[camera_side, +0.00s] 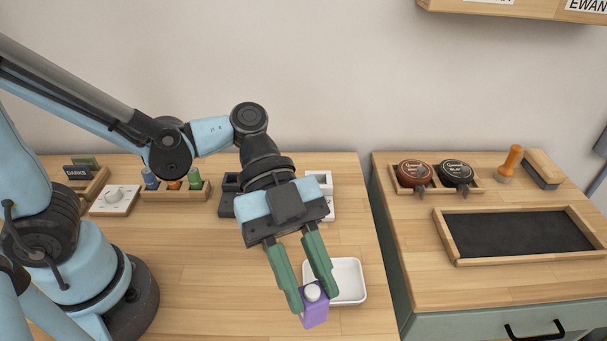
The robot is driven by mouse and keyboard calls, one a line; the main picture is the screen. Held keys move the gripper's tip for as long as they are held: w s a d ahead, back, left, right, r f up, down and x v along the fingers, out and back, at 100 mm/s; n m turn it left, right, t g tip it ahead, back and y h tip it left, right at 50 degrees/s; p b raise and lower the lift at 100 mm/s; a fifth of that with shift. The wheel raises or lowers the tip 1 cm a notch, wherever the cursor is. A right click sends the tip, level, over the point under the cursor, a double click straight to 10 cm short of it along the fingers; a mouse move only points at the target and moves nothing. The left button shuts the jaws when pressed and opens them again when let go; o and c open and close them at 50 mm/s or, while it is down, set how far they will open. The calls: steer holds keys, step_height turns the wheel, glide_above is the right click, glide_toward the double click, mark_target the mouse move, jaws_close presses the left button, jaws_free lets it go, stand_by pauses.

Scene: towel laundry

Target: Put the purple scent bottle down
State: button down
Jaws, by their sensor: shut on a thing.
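The purple scent bottle (315,312) has a white round cap and shows at the lower middle of the side view. My gripper (313,292) points down with its green fingers shut on the bottle near its cap. The bottle is slightly tilted in the picture and in front of a white tray (354,279). I cannot tell whether the bottle's base touches the wooden table (200,275). The fingers hide part of the bottle's sides and the tray's left part.
A wooden rack with small bottles (175,190) and a white box with a knob (115,200) stand at the back left. The table left of my gripper is clear.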

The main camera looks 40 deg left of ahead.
steer(key=shift+w+a+f, duration=0.75)
steer(key=shift+w+f, duration=0.95)
steer(key=shift+f, duration=0.1)
steer(key=shift+w+a+f, duration=0.8)
steer(key=shift+w+f, duration=0.95)
steer(key=shift+f, duration=0.1)
steer(key=shift+w+a+f, duration=0.75)
steer(key=shift+w+f, duration=0.95)
steer(key=shift+f, duration=0.1)
steer(key=shift+f, duration=0.1)
steer(key=c, duration=0.8)
jaws_free()
